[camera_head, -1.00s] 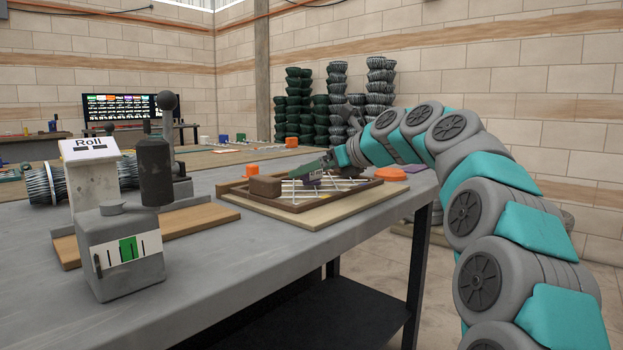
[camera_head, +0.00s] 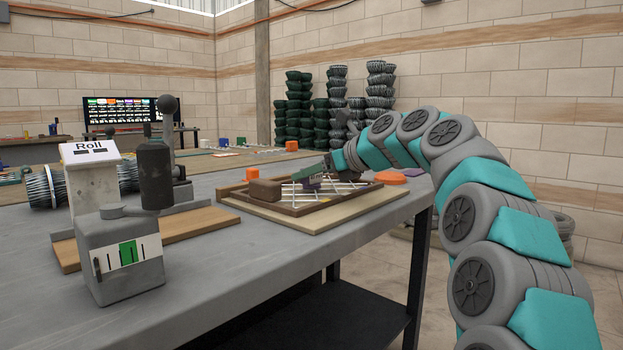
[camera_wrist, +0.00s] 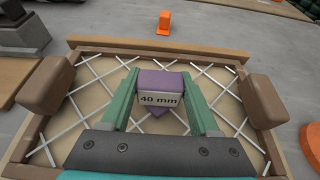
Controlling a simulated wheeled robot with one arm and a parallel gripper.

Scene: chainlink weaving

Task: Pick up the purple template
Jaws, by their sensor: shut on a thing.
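The purple template (camera_wrist: 152,80) has a white face marked "40 mm". In the wrist view it sits between the two green fingers of my gripper (camera_wrist: 158,92), which are shut on its sides. A small purple pointed part shows just below the label. In the head view the template (camera_head: 312,182) is small and sits at the fingertips of my gripper (camera_head: 313,174), over the wire mesh (camera_head: 335,190) in the brown wooden frame (camera_head: 300,211). I cannot tell whether it touches the wires.
Brown blocks (camera_head: 265,190) stand on the frame's sides. An orange piece (camera_head: 390,178) lies by the frame's right end, and another (camera_wrist: 164,23) stands beyond it.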

